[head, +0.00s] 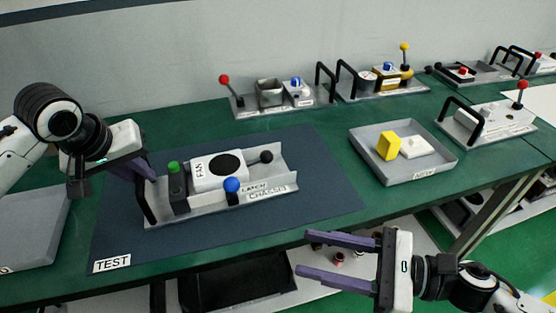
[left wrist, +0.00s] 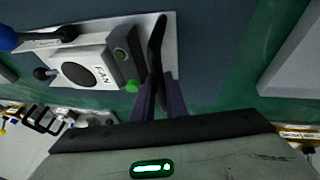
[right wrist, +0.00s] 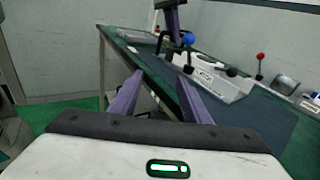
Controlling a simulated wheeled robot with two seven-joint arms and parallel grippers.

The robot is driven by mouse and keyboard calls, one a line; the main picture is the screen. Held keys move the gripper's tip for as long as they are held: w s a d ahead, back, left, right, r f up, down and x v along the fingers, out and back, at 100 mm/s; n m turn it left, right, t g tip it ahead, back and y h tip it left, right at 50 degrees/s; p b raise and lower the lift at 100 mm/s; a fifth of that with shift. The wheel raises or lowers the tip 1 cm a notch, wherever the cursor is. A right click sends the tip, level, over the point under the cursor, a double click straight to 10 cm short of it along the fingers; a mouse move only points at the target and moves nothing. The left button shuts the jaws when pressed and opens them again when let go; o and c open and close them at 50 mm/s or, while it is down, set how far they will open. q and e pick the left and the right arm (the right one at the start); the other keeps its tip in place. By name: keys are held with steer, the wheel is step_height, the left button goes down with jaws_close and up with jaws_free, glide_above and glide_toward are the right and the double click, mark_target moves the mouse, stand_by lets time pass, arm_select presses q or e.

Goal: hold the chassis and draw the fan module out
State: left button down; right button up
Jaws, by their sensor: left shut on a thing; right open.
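The grey chassis (head: 230,204), labelled CHASSIS and LATCH, lies on the dark blue TEST mat. The white fan module (head: 205,180), marked FAN with a black disc, sits in it. A black knob (head: 266,157) is at the module's right end. A blue ball lever (head: 232,185) stands at the front by the latch label, and a green-topped dark block (head: 178,190) at the left. My left gripper (head: 146,172) is shut on the chassis's black handle (left wrist: 156,50) at its left end. My right gripper (head: 304,254) is open and empty, apart from the chassis, near the table's front edge.
A grey tray (head: 372,150) with a yellow block (head: 388,146) and a white piece stands right of the mat (head: 325,195). Another grey tray (head: 30,235) is at the left. Several fixtures with levers and handles line the back. The mat's right part is clear.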

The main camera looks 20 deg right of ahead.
mark_target(272, 158)
steer(key=w+d+m+t+h, duration=0.1)
steer(key=w+d+m, duration=0.1)
steer(key=w, duration=0.2)
steer(key=w+d+m+t+h, duration=0.1)
steer(key=w+d+m+t, duration=0.1)
steer(key=w, duration=0.3)
steer(key=w+d+m+t+h, duration=0.1)
steer(key=w+d+m+t, duration=0.1)
steer(key=w+m, duration=0.1)
steer(key=shift+w+d+r+h, duration=0.15)
steer(key=shift+w+r+h, duration=0.05)
steer(key=shift+w, duration=0.25)
steer(key=shift+w+d+r+h, duration=0.1)
steer(key=shift+w+r+h, duration=0.1)
steer(key=shift+w, duration=0.2)
steer(key=x, duration=1.1)
steer(key=shift+w+a, duration=0.2)
steer(key=shift+w, duration=0.15)
steer(key=shift+c, duration=0.3)
jaws_close()
steer(key=shift+d, duration=0.15)
